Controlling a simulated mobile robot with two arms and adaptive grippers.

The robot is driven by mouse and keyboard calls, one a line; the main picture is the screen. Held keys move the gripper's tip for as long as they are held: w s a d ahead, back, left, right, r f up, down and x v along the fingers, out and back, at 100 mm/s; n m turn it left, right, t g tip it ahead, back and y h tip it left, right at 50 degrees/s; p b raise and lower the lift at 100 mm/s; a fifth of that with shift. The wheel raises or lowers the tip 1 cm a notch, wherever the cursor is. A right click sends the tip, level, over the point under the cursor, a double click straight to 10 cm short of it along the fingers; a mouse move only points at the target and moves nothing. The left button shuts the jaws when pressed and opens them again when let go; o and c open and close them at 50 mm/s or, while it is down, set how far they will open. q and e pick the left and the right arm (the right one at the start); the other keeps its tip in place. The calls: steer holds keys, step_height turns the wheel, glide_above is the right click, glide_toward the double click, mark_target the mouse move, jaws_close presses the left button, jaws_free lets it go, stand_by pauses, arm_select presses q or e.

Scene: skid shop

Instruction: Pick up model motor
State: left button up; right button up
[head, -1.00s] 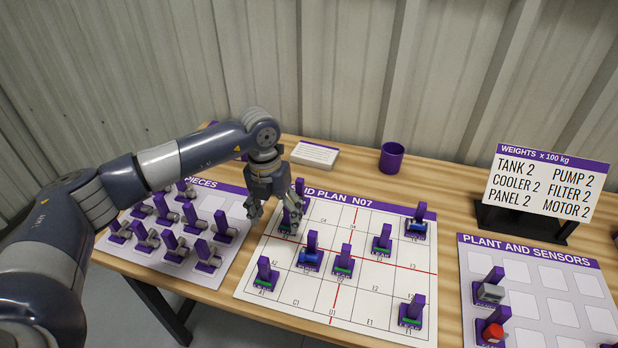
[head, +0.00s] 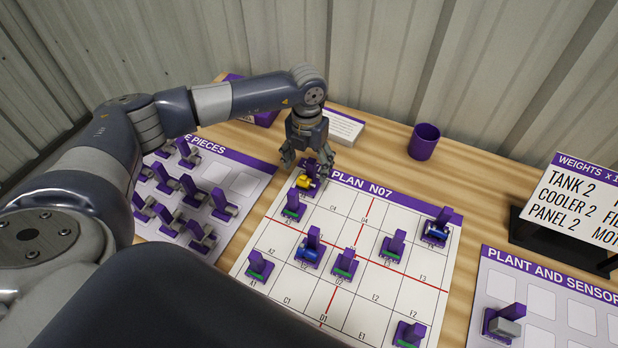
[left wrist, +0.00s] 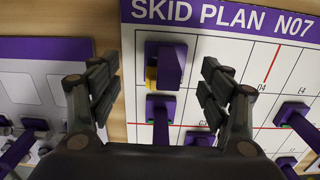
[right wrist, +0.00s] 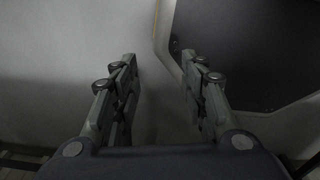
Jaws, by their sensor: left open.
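A model piece (head: 305,181) with a purple upright tab and a yellow body stands at the top left corner of the skid plan board (head: 398,270). No label shows which piece is the model motor. My left gripper (head: 307,160) is open just above and behind the yellow piece, fingers pointing down. In the left wrist view the yellow piece (left wrist: 171,66) lies between the open fingers, apart from them, its yellow part partly hidden by the purple tab. My right gripper (right wrist: 160,85) is open and empty, facing a plain grey surface.
Several purple-tabbed pieces with green or blue parts stand on the plan, one green-based piece (head: 293,207) close in front of the yellow one. The pieces board (head: 240,184) is at left, a purple cup (head: 424,142) at the back, the weights sign (head: 580,205) and plant board (head: 555,300) at right.

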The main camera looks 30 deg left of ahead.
mark_target(310, 177)
arm_select(q)
steer(key=f, duration=0.1)
steer(key=f+p, duration=0.1)
steer(key=f, duration=0.1)
steer(key=f+p, duration=0.1)
steer(key=shift+d+f, duration=0.3)
steer(key=shift+d, duration=0.1)
steer(key=shift+f, duration=0.35)
steer(key=shift+c, duration=0.6)
steer(key=c, duration=1.1)
arm_select(e)
steer(key=shift+w+d+r, duration=0.2)
steer(key=shift+w+r, duration=0.7)
steer(key=shift+r, duration=0.15)
